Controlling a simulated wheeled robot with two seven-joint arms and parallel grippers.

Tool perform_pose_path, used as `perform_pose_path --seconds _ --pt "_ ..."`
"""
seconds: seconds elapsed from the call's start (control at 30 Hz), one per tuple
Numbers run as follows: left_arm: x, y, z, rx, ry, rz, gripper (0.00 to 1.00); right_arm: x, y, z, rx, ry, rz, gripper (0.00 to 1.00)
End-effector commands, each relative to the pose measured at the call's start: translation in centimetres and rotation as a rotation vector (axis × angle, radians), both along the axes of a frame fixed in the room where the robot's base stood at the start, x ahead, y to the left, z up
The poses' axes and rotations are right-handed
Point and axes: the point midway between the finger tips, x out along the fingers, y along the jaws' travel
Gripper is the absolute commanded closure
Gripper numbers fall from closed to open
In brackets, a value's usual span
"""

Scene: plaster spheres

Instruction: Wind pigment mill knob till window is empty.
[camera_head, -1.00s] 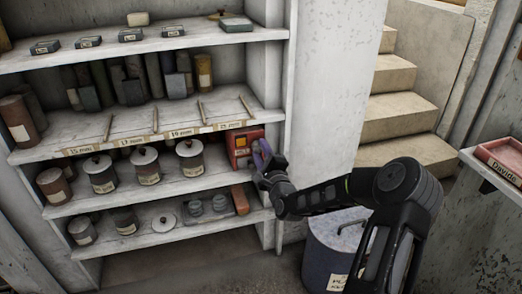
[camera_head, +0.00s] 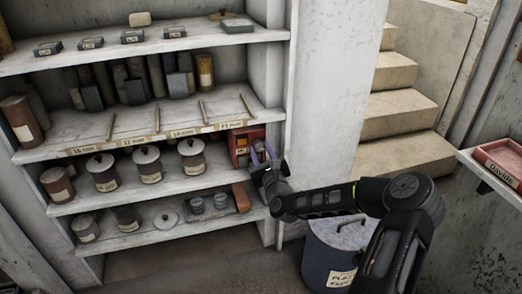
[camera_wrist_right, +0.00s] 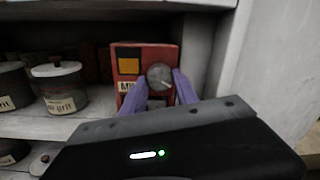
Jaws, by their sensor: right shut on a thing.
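The red pigment mill (camera_head: 237,148) stands at the right end of a middle shelf, against the cabinet's side wall. In the right wrist view its front (camera_wrist_right: 126,82) shows a square orange-yellow window (camera_wrist_right: 129,60) with a dark frame, so colour is visible in it. A round grey knob (camera_wrist_right: 160,76) with a pale mark sits right of the window. My right gripper (camera_head: 263,153) is at the mill, its purple fingers on either side of the knob and shut on it. A label below the window is partly hidden by a finger. My left gripper is out of view.
Lidded labelled jars (camera_head: 146,164) stand left of the mill on the same shelf. A blue-grey bin (camera_head: 331,262) stands under my right arm.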

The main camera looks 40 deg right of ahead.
Motion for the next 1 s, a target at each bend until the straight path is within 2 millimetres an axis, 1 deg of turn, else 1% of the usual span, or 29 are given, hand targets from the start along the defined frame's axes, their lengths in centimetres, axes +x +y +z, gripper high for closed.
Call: perform_pose_path --seconds 0.23,0.67,0.7,0.93,1.0 --pt "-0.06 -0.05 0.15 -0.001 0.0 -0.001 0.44 -0.07 -0.06 -0.18 0.079 -0.024 -0.002 1.0" --pt "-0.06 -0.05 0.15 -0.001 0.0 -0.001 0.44 -0.06 -0.03 -0.21 0.091 -0.028 -0.001 1.0" --pt "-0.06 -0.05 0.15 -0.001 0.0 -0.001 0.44 -0.06 -0.03 -0.21 0.09 -0.027 -0.001 0.63" --pt "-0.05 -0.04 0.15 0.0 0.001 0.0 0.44 -0.02 0.01 -0.12 0.09 -0.029 -0.001 0.44" --pt "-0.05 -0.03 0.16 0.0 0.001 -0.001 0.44 -0.01 0.01 -0.09 0.088 -0.03 -0.001 0.43"
